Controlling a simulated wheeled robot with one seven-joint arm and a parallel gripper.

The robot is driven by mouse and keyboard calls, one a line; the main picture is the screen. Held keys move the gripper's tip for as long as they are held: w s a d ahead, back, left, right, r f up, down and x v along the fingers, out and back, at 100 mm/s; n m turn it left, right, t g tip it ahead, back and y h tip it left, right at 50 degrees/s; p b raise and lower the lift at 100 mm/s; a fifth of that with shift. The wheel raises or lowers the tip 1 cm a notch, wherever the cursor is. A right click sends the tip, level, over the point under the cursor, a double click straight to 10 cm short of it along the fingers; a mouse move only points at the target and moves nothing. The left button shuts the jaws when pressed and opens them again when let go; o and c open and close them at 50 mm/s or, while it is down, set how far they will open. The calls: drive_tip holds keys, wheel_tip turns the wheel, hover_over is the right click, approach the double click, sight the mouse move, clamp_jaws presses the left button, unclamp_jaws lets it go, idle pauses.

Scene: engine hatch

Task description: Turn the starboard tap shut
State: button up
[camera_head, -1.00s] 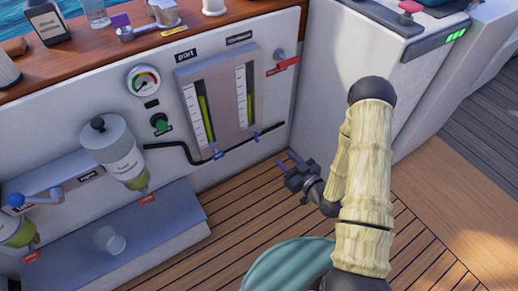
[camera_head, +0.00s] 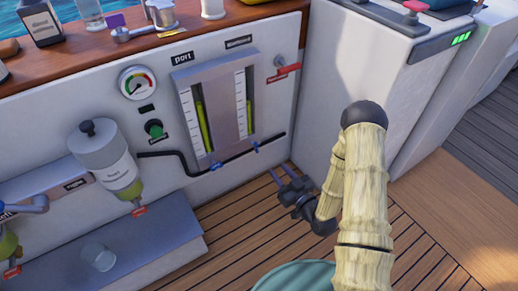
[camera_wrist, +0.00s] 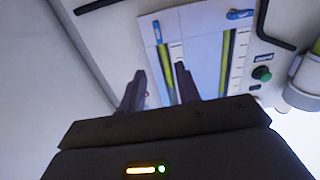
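The starboard tap (camera_head: 256,147) is a small blue handle on the dark hose below the right gauge tube, under the starboard label (camera_head: 238,43). In the wrist view, which looks upside down, the starboard tap (camera_wrist: 157,31) is at the upper middle, with its handle roughly upright. The port tap (camera_head: 215,164) is a similar blue handle to its left; in the wrist view the port tap (camera_wrist: 240,14) lies roughly sideways. My gripper (camera_head: 281,171) is open and empty, low and right of the starboard tap, apart from it. Its fingers (camera_wrist: 159,71) point toward the panel.
The gauge panel (camera_head: 207,151) is on the white bulkhead. A red-handled valve (camera_head: 283,73) is at its upper right, and a green knob (camera_head: 154,128) at its left. A white cabinet wall (camera_head: 322,110) stands close on the right. A teal round top (camera_head: 296,277) is below my arm.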

sight(258, 146)
drive_tip(key=b+x, duration=0.5)
drive_tip(key=x, duration=0.8)
drive_tip(key=shift+f, duration=0.1)
drive_tip(key=shift+w+a, duration=0.2)
drive_tip(key=shift+w, duration=0.05)
clamp_jaws()
